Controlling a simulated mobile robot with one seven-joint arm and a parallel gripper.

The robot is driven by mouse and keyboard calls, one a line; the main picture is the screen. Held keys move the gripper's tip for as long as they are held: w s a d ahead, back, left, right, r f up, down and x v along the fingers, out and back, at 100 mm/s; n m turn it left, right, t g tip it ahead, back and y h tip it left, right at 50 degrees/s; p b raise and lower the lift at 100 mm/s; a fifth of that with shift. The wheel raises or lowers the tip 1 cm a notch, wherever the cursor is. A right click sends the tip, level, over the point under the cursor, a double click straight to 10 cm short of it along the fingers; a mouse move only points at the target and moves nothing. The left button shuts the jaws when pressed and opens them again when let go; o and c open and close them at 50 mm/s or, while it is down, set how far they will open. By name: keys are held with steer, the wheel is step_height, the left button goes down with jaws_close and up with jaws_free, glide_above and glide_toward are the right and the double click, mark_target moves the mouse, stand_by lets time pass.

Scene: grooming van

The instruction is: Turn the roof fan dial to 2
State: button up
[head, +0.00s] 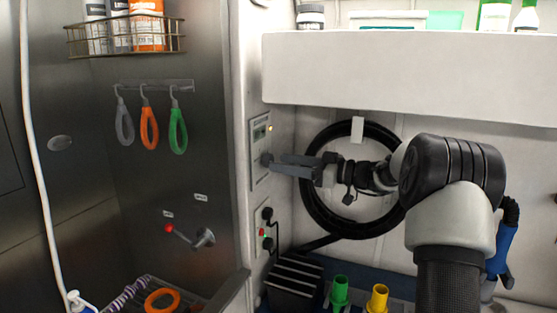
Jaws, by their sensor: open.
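The control panel (260,139) is a pale upright plate on the narrow wall left of centre, with a small display and a lit amber spot on its edge. A dark round knob (266,160), apparently the roof fan dial, sits low on the panel. My gripper (278,163) reaches in from the right, level with the knob, its two grey fingers parted and pointing left at it. The fingertips are at or very close to the knob; I cannot tell whether they touch it. The dial's numbers and pointer are too small to read.
A socket plate (266,229) with a plugged cable is below the panel. A black coiled hose (334,230) hangs behind my arm. A white shelf (400,75) juts out above. Coloured loops (149,128) hang on the steel wall at left.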

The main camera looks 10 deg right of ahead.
mark_target(267, 161)
steer(key=shift+x, duration=1.15)
steer(key=c, duration=1)
steer(key=shift+c, duration=0.2)
